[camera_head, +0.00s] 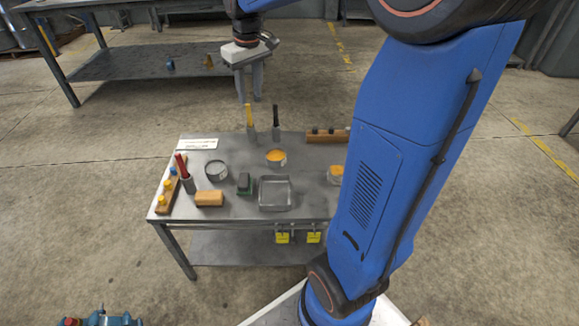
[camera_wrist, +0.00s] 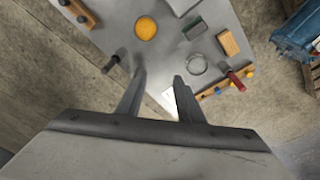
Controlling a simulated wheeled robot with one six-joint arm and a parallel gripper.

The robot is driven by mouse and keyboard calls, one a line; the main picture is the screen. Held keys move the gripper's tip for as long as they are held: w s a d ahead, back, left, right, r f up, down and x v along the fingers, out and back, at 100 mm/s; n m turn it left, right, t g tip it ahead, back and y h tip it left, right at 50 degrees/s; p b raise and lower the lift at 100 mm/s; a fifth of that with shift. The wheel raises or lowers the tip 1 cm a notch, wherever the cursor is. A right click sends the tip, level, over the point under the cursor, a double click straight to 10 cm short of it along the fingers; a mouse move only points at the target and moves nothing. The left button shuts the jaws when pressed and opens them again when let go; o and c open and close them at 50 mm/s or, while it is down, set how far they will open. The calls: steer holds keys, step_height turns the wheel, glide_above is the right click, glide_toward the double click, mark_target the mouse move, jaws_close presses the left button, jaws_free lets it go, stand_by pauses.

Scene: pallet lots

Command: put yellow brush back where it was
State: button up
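The yellow brush (camera_head: 249,116) stands upright in a small grey holder (camera_head: 251,134) at the far edge of the metal table. My gripper (camera_head: 250,99) hangs fingers down just above the brush's top in the head view. Its two fingers are apart, with nothing visible between them in the wrist view (camera_wrist: 160,75). I cannot see the yellow brush in the wrist view; a finger may hide it. A black brush (camera_head: 276,117) stands in its own holder just to the right. A red brush (camera_head: 181,164) leans in a holder (camera_head: 188,183) at the table's left.
On the table (camera_head: 235,203) are an orange-filled bowl (camera_head: 276,158), a grey bowl (camera_head: 216,171), a metal tray (camera_head: 275,193), a green-black block (camera_head: 244,183), a tan block (camera_head: 209,198), a white card (camera_head: 197,144) and wooden peg racks (camera_head: 327,136). Another bench (camera_head: 140,65) stands behind.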

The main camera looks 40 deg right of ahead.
steer(key=s+a+f+t, duration=0.1)
steer(key=s+a+f, duration=0.1)
steer(key=s, duration=1.2)
steer(key=s+a+f+m+t, duration=0.1)
steer(key=s+a+f+t, duration=0.1)
steer(key=s, duration=1.2)
steer(key=shift+s+a+f, duration=0.2)
steer(key=shift+a+f, duration=0.25)
steer(key=shift+a, duration=0.55)
steer(key=shift+s, duration=0.1)
